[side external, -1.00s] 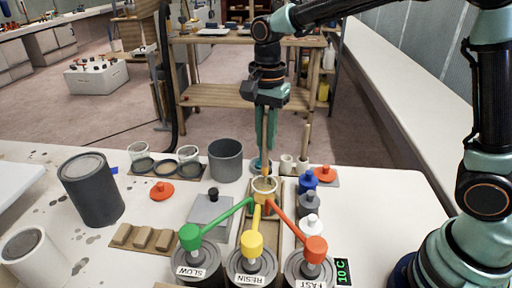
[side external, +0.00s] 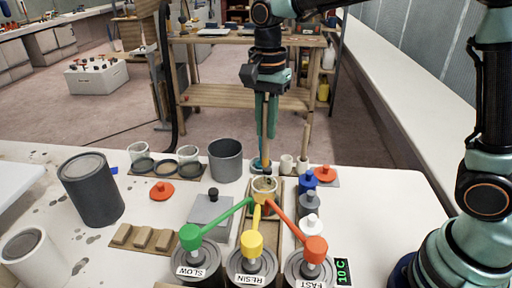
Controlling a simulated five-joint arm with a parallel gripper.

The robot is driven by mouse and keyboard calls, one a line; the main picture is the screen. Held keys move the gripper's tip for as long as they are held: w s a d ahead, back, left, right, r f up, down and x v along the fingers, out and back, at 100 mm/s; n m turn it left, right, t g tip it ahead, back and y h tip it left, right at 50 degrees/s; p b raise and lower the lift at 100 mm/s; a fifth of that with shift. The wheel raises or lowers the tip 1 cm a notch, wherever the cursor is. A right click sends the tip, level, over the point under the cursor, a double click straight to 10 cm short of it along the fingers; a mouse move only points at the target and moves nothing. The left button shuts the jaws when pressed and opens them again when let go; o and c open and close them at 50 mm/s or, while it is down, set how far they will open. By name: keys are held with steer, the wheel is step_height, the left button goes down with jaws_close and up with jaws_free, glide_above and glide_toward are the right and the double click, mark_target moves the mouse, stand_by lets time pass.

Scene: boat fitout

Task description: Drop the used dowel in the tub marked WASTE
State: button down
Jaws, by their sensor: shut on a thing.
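My gripper (side external: 268,132) points down above the middle of the bench. It is shut on a thin wooden dowel (side external: 266,112), which hangs upright between its teal fingers. The dowel's lower end is above or just at the mouth of a small pale yellow mixing cup (side external: 264,191); I cannot tell exactly which. No marking WASTE is readable. An open dark grey tub (side external: 226,162) stands behind and left of the cup. A larger dark grey drum (side external: 91,190) and a white drum (side external: 36,258) stand at the left.
Three labelled pumps, SLOW (side external: 197,262), RESIN (side external: 252,260) and FAST (side external: 309,262), stand in front, with spouts toward the cup. Another dowel (side external: 305,141) stands upright at right. Small bottles (side external: 309,203), wooden blocks (side external: 143,238) and a grey box (side external: 210,213) flank the cup.

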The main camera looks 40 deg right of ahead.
stand_by(0.4)
steer(key=w+t, duration=0.2)
steer(key=w, duration=1.4)
step_height(320, 180, down, 8)
steer(key=shift+w, duration=0.2)
steer(key=shift+f, duration=0.1)
stand_by(0.3)
steer(key=c, duration=0.8)
jaws_free()
steer(key=shift+o, duration=0.2)
